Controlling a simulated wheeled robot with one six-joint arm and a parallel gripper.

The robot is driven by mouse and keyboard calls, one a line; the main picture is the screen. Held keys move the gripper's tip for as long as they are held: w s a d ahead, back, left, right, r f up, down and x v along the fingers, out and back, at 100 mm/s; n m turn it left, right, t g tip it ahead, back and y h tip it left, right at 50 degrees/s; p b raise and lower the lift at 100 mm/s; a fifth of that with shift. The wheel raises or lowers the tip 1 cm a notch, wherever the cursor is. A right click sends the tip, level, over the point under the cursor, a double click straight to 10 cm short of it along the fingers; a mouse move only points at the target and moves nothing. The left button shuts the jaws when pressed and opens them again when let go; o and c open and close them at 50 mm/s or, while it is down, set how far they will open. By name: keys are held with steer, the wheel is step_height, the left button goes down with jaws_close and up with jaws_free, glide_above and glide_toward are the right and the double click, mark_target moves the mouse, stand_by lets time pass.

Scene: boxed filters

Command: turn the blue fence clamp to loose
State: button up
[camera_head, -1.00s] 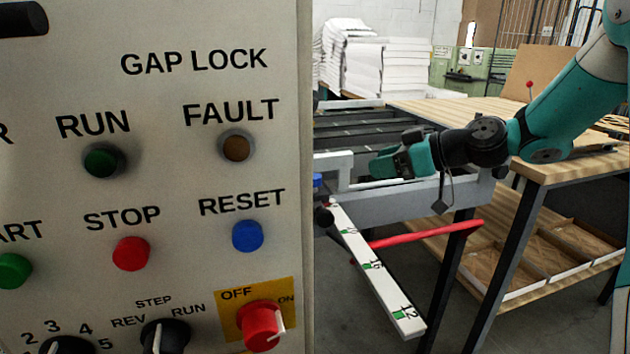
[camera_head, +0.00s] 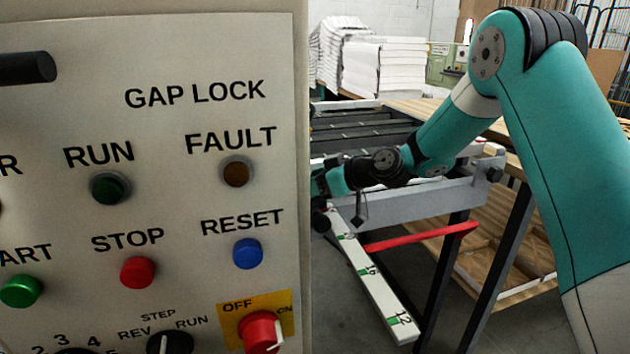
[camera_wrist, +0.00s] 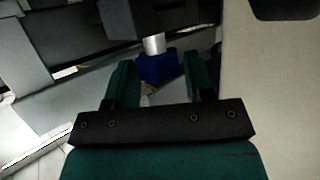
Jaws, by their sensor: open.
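The blue fence clamp (camera_wrist: 157,66) shows in the wrist view as a blue block under a pale metal shaft. My gripper (camera_wrist: 158,62) is open, with one green finger on each side of the clamp. I cannot tell whether the fingers touch it. In the head view my gripper (camera_head: 320,184) is at the machine's near rail, partly cut off by the panel edge. The clamp is hidden there behind the gripper and panel. Which way the clamp is turned cannot be made out.
A control panel (camera_head: 60,220) with buttons and knobs fills the left, close to my gripper. A white scale bar (camera_head: 370,275) with green marks and a red bar (camera_head: 420,237) stick out below the rail (camera_head: 430,200). A wooden table stands behind my arm.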

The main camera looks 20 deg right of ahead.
steer(key=shift+c, duration=0.3)
steer(key=c, duration=0.6)
steer(key=shift+w+d+f+n+g+y+b, duration=0.1)
steer(key=shift+f+n+g+y+b, duration=0.15)
steer(key=shift+n+g+y+b, duration=0.5)
steer(key=shift+r+n+g+y+b, duration=0.25)
steer(key=shift+n+g+y+b, duration=0.1)
steer(key=shift+n+g+b, duration=0.4)
steer(key=o, duration=0.7)
steer(key=shift+c, duration=0.2)
